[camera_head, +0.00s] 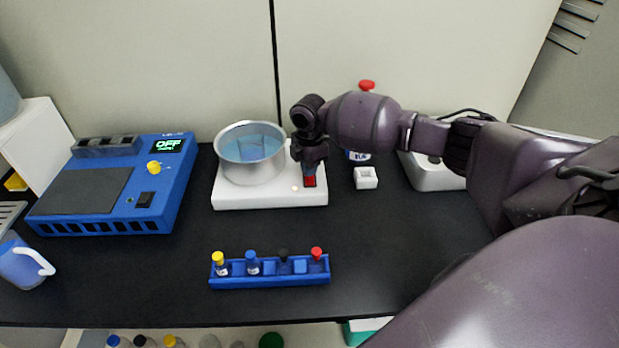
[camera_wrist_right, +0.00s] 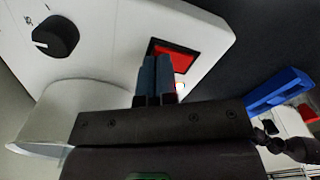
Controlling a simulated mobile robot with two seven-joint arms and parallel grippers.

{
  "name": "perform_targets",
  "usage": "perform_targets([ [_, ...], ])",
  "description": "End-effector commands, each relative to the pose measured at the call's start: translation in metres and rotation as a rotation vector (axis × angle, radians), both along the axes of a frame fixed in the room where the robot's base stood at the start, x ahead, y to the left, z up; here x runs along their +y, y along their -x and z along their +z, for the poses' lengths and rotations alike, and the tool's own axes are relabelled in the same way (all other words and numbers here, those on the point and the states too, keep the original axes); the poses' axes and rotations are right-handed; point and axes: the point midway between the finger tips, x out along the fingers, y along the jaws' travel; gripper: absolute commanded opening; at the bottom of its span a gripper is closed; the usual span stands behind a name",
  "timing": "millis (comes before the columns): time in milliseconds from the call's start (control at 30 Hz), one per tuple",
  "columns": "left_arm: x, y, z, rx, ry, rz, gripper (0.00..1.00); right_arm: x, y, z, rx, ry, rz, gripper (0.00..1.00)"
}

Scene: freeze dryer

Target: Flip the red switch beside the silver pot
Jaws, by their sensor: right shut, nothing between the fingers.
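The silver pot (camera_head: 251,153) stands on the left part of a white base unit (camera_head: 240,197) and holds blue liquid. The red switch (camera_head: 310,181) is on the right part of that base, beside the pot. My right gripper (camera_head: 312,166) points down just over the switch, shut with nothing between its fingers. In the right wrist view the closed fingertips (camera_wrist_right: 155,62) are at the edge of the red switch (camera_wrist_right: 175,60) and partly cover it; I cannot tell whether they touch it. The pot (camera_wrist_right: 60,120) is at the lower left there, with a black knob (camera_wrist_right: 56,36) above it. My left gripper is out of view.
A blue device (camera_head: 110,185) with an OFF display is at the left. A blue rack (camera_head: 270,281) with several capped vials is in front. A small white block (camera_head: 366,178) and a white device (camera_head: 432,174) are to the right. The black table is clear between base and rack.

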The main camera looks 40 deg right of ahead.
Motion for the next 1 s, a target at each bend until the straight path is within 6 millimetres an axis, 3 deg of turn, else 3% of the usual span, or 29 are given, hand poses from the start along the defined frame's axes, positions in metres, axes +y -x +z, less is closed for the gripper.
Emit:
perform_targets([
  [700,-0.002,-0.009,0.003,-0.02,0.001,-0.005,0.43,0.0,0.001,-0.01,0.002,0.0,0.0,0.0],
  [1000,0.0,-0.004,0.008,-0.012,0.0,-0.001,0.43,0.001,0.001,0.003,0.0,0.0,0.001,0.0],
])
